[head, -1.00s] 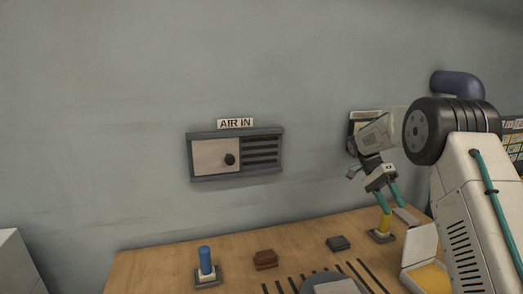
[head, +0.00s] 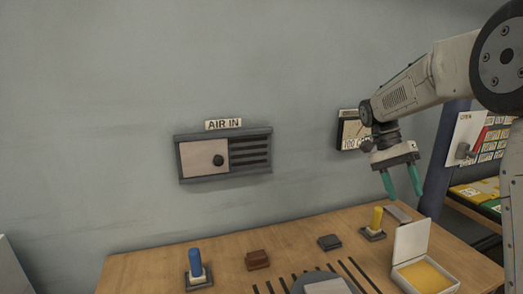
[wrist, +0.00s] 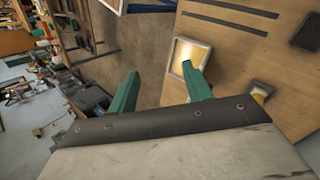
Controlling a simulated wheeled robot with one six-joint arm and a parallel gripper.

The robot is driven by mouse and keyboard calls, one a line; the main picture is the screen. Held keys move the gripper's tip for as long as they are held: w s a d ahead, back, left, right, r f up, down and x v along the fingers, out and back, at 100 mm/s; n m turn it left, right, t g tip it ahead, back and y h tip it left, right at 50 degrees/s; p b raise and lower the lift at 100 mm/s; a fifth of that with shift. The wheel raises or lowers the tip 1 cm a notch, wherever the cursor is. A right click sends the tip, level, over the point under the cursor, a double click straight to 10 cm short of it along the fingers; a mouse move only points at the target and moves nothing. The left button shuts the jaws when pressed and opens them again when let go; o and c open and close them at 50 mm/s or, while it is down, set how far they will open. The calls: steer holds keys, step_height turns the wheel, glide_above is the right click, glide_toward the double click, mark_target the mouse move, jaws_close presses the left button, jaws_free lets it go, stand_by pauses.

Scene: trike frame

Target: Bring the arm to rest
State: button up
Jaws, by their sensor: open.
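My gripper (head: 402,182) hangs at the right in the head view, its two green fingers apart and pointing down. It is open and empty, in the air above the right part of the wooden table (head: 225,238). The yellow peg (head: 377,217) on its small base is to the left of and below the fingers. The open white box (head: 424,278) with a yellow inside is below them. In the wrist view the green fingers (wrist: 158,88) are spread with nothing between them.
On the table stand a blue peg (head: 195,262), a brown block (head: 257,260) and a dark block (head: 329,242). A dark post (head: 441,165) and a board of cards are at the right.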

steer(key=s+a+r+n+t, duration=0.25)
steer(key=s+r, duration=0.25)
steer(key=s, duration=0.4)
steer(key=s+a+f+n+t, duration=0.1)
steer(key=s+a+n+t, duration=0.1)
steer(key=s, duration=0.5)
steer(key=s+a+f+n+t+y, duration=0.1)
steer(key=s+a+f+n, duration=0.1)
steer(key=s, duration=0.5)
steer(key=s+a+f+n+t+y, duration=0.1)
steer(key=s+a+f+n+t, duration=0.1)
steer(key=s, duration=0.5)
steer(key=shift+s+f+n+t, duration=0.2)
steer(key=shift+s+n+t, duration=0.15)
steer(key=shift+n, duration=0.5)
